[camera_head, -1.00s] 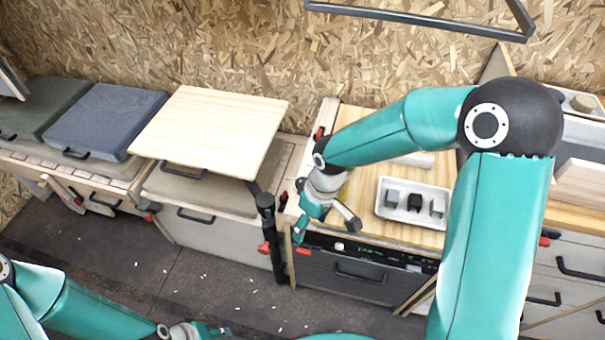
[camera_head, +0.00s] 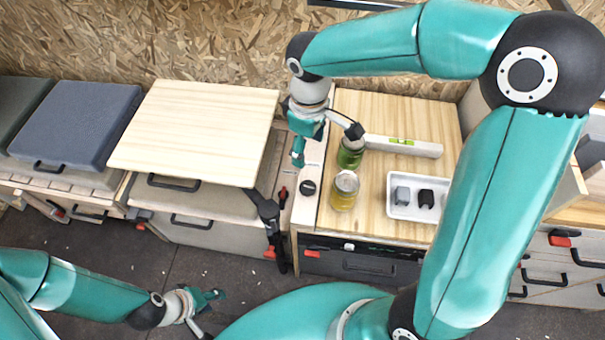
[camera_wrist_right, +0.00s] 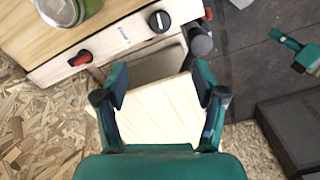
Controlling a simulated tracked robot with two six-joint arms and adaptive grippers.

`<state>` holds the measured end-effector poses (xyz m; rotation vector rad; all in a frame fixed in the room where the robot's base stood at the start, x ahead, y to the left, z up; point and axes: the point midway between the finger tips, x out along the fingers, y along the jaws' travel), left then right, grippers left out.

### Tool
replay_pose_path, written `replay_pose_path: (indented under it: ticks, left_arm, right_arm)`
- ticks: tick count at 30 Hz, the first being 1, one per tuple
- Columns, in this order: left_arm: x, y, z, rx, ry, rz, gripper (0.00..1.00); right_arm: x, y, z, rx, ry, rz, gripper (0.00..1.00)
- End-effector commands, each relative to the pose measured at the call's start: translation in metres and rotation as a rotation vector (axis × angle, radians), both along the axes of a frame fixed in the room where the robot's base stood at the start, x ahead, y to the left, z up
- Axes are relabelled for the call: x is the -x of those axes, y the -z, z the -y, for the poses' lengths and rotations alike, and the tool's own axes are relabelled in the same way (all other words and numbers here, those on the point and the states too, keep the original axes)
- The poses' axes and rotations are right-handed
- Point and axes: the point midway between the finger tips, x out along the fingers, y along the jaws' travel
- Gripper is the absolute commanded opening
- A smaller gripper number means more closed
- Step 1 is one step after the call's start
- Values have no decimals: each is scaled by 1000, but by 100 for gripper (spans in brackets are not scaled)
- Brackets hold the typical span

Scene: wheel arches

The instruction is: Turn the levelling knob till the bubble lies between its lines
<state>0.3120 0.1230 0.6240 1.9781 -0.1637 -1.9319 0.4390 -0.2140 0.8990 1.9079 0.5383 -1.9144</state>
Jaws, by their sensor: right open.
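The black round knob (camera_head: 308,187) sits on the pale strip along the left edge of the wooden worktop; it also shows at the top of the right wrist view (camera_wrist_right: 159,21). A grey spirit level (camera_head: 425,149) lies at the back of the worktop, with a green vial; the bubble's place between the lines is too small to tell. My right gripper (camera_head: 299,152) is open and empty, above the strip behind the knob and apart from it. Its spread fingers show in the wrist view (camera_wrist_right: 160,84). My left gripper (camera_head: 210,306) looks open and empty, low over the floor.
A green jar (camera_head: 350,155) and a yellow jar (camera_head: 343,192) stand right of the knob. A white tray (camera_head: 411,213) with small blocks is further right. A red-handled switch (camera_wrist_right: 80,58) is on the strip. A pale wooden board (camera_head: 195,130) lies left.

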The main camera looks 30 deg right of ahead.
Motion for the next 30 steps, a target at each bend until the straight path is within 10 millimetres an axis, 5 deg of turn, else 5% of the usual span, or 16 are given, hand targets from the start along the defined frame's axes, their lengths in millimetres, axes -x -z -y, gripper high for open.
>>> replay_pose_path:
  ticks: [21,30]
  left_arm:
    - [0,9,0,0,0,-1,40]
    - [0,12,0,0,0,-1,40]
  right_arm:
    - [2,136,1,-1,3,-5,70]
    - [1,162,1,0,2,-1,70]
